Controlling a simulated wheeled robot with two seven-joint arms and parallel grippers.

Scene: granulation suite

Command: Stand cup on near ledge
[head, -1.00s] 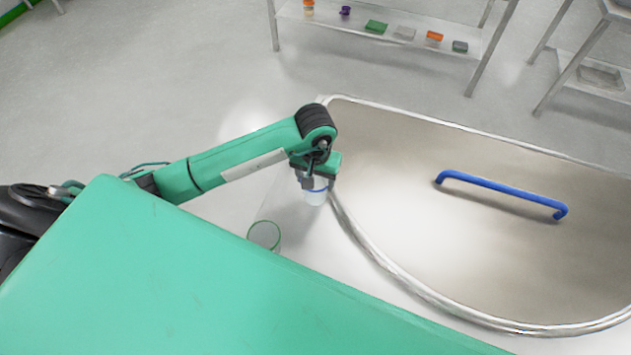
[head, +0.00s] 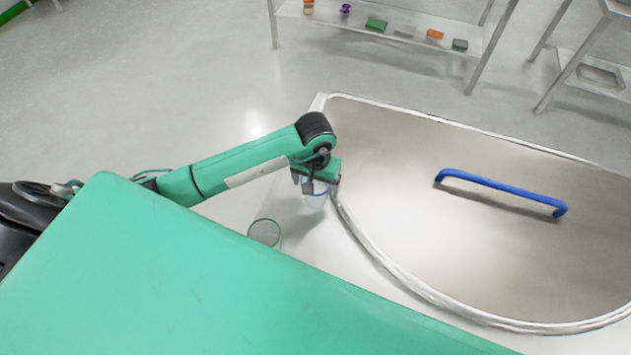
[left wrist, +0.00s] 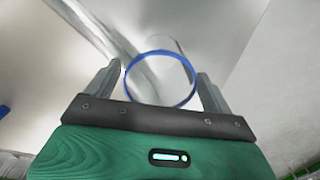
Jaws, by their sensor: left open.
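A clear cup with a blue rim (head: 314,197) stands on the pale ledge (head: 292,262) beside the steel bowl, partly hidden by my left gripper (head: 316,186). In the left wrist view the blue-rimmed cup (left wrist: 161,102) lies between the two fingers of my left gripper (left wrist: 156,76), with its rim facing the camera. The fingers are open, one on each side of the cup, with a gap showing at each side. My right gripper is in neither view.
A green-rimmed cup (head: 264,233) stands on the ledge nearer my green body. The steel bowl (head: 400,150) with a blue handle (head: 500,190) fills the right. A shelf (head: 385,40) with several small items stands at the back. Floor is clear at left.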

